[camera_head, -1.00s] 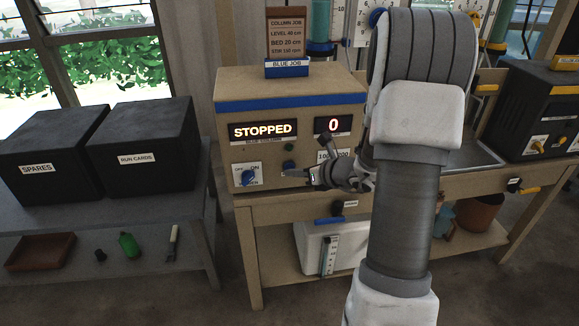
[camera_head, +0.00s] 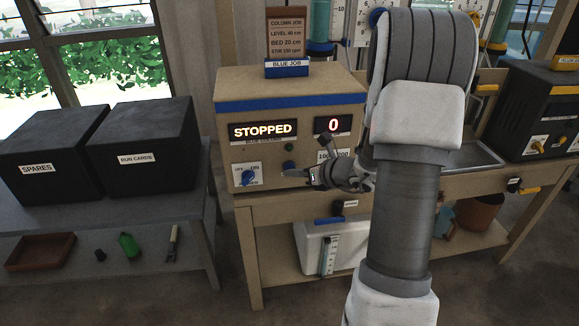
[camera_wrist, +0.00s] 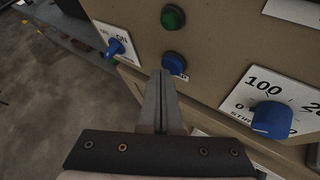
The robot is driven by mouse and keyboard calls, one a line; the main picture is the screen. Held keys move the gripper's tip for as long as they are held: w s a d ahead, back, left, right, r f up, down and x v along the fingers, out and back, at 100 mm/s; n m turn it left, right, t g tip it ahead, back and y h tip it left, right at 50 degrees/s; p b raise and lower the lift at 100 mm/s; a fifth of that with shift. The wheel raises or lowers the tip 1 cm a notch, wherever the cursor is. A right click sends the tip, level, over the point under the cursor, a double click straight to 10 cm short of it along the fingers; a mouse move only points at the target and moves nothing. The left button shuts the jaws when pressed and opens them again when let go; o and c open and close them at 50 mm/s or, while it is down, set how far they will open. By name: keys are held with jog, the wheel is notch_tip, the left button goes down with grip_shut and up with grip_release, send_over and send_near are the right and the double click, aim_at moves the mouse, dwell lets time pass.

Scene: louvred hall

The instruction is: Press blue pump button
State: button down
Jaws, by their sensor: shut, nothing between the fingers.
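The blue pump button (camera_wrist: 174,63) is a round blue cap on the tan front panel of the control box (camera_head: 290,100). A dark green button or lamp (camera_wrist: 173,17) sits above it. My gripper (camera_wrist: 163,75) is shut and empty, its fingertips just below the blue button in the wrist view. I cannot tell whether they touch it. In the head view my gripper (camera_head: 284,173) is at the lower middle of the panel and hides the blue button. The display (camera_head: 263,131) reads STOPPED, and the smaller display (camera_head: 333,124) reads 0.
A blue ON/OFF switch (camera_wrist: 116,47) is left of the button and a blue stir dial (camera_wrist: 271,118) is to its right. Black SPARES (camera_head: 45,160) and RUN CARDS (camera_head: 143,148) boxes stand on the left bench. A second, dark control box (camera_head: 540,110) stands at right.

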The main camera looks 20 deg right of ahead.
dwell(0.4)
jog(key=shift+w+d, duration=0.1)
jog(key=shift+w, duration=0.3)
jog(key=shift+s, duration=0.4)
jog(key=s+a+b, duration=0.1)
jog(key=s+a, duration=0.1)
jog(key=s, duration=0.3)
jog(key=shift+s, duration=0.35)
dwell(0.6)
